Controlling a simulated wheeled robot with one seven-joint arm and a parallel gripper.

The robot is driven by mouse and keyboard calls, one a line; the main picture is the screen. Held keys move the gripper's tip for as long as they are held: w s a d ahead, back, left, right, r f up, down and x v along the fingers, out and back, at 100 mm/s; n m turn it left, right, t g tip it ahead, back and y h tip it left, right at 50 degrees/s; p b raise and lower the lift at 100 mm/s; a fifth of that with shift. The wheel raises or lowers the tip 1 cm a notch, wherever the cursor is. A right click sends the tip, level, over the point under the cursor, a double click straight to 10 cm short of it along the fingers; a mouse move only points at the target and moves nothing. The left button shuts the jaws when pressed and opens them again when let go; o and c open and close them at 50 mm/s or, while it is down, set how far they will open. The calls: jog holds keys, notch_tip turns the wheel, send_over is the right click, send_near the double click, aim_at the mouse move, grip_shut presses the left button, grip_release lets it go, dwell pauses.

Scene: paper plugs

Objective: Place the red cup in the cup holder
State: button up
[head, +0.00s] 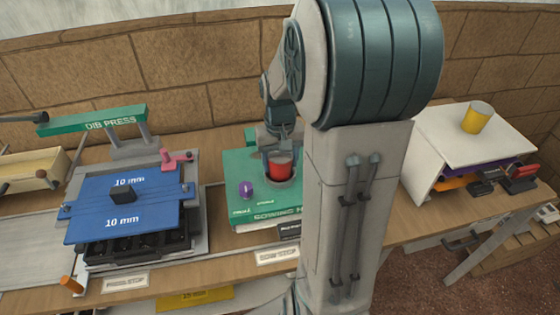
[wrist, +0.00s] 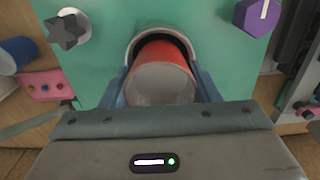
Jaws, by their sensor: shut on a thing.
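The red cup (head: 280,166) is between the fingers of my gripper (head: 279,152), at the round grey cup holder (head: 294,183) on the green machine top. In the wrist view, the red cup (wrist: 160,75) shows its pale open inside towards the camera, with a finger on each side of it. My gripper (wrist: 161,88) is shut on the cup. The rim of the cup holder (wrist: 160,30) curves around the cup's far side. The cup's lower end is hidden, so I cannot tell how deep it sits.
A purple knob (head: 246,189) is left of the holder; a star-shaped knob (wrist: 67,30) shows in the wrist view. The dib press (head: 120,200) with its blue plate stands left. A yellow cup (head: 477,117) stands on the white stand (head: 440,140) at right.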

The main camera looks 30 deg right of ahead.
jog(key=shift+f, duration=0.4)
jog(key=shift+f, duration=0.2)
jog(key=o, duration=1)
